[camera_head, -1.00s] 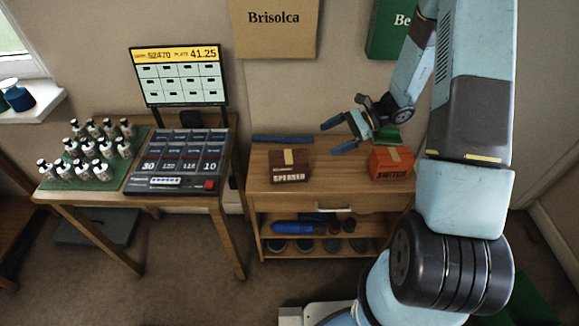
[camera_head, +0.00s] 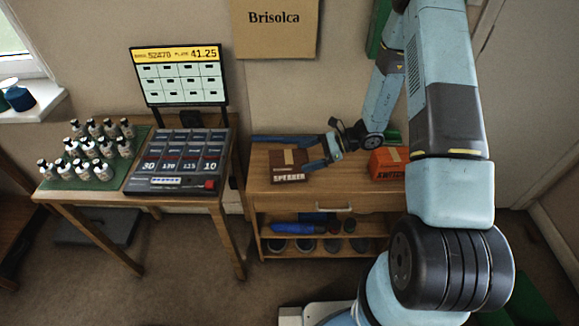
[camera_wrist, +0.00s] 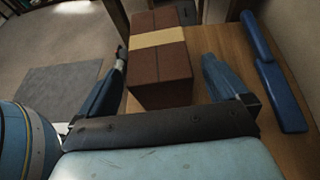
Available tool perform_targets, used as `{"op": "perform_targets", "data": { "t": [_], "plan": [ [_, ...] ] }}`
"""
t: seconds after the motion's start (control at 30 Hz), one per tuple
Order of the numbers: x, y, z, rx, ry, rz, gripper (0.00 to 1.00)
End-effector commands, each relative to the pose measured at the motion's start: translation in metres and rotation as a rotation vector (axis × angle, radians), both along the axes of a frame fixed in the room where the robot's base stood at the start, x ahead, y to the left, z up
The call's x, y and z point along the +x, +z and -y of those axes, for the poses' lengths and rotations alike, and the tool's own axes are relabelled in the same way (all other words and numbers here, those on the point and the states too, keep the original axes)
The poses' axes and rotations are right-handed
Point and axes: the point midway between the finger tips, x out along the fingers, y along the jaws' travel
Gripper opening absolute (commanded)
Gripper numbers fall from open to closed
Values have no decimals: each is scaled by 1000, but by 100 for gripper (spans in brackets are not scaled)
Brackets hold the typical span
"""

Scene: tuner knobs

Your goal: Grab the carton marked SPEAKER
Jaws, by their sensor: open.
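The brown carton marked SPEAKER (camera_head: 289,168) sits on the left part of the wooden cabinet top, with a pale tape band across its top. It also shows in the wrist view (camera_wrist: 161,72), lying between and ahead of my two fingers. My gripper (camera_head: 308,152) is open, with its blue fingers reaching left toward the carton. In the wrist view my gripper (camera_wrist: 164,82) has one finger on each side of the carton, with a gap on the right; contact on the left cannot be told.
An orange carton (camera_head: 386,163) marked SWITCH stands to the right on the cabinet top (camera_head: 345,187). A blue bar (camera_head: 270,138) lies behind the SPEAKER carton, also in the wrist view (camera_wrist: 273,75). A desk with a control panel (camera_head: 177,163) and several bottles stands at left.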

Motion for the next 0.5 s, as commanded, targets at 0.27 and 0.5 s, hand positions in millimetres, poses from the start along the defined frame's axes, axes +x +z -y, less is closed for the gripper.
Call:
{"op": "perform_targets", "data": {
  "t": [0.27, 0.5],
  "plan": [
    [-3, -8, -24, 1, 3, -3, 100],
    [-3, -17, -48, 0, 1, 1, 100]
  ]
}}
